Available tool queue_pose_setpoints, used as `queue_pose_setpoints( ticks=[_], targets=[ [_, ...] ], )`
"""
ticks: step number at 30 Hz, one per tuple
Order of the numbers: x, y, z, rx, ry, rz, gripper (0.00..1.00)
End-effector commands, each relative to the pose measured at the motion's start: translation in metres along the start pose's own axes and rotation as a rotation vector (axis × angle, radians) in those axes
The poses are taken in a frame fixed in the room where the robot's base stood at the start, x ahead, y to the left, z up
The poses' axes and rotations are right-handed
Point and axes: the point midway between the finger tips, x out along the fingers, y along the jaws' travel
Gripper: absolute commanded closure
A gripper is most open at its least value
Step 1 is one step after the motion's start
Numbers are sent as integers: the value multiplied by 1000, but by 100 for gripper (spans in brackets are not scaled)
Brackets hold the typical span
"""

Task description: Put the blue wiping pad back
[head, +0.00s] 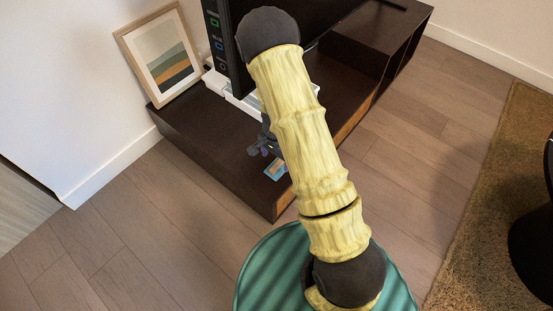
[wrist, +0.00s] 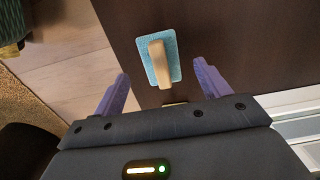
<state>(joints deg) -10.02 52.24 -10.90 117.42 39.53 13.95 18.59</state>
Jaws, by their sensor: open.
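The blue wiping pad (wrist: 173,46) lies on the dark wooden cabinet top, with a tan block-like handle (wrist: 160,64) on it. It also shows in the head view, small, near the cabinet's front edge (head: 275,170). My gripper (wrist: 161,68) is open and empty, its two purple fingers apart on either side of the pad in the wrist view. In the head view my gripper (head: 263,149) is just beside the pad, partly hidden behind my arm. I cannot tell the height of the fingers above the cabinet.
The low dark cabinet (head: 190,118) carries a framed picture (head: 168,62), a dark screen (head: 320,22) and a white object (head: 238,98), partly hidden by my arm. A brown rug (head: 490,220) and a black object (head: 533,240) are at right. Wooden floor (head: 140,230) is clear at left.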

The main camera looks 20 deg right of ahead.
Motion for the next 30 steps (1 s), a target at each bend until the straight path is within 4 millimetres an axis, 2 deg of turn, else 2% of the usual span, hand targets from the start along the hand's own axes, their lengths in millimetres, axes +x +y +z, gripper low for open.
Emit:
queue_pose_setpoints(
  ticks=[1, 6, 12, 30],
  targets=[
    [-16, 0, 0, -1, 1, -1, 24],
    [-47, 0, 0, 0, 1, 0, 24],
    [-70, 0, 0, 0, -1, 0, 24],
    [-72, 0, 0, 0, 0, 1, 24]
  ],
)
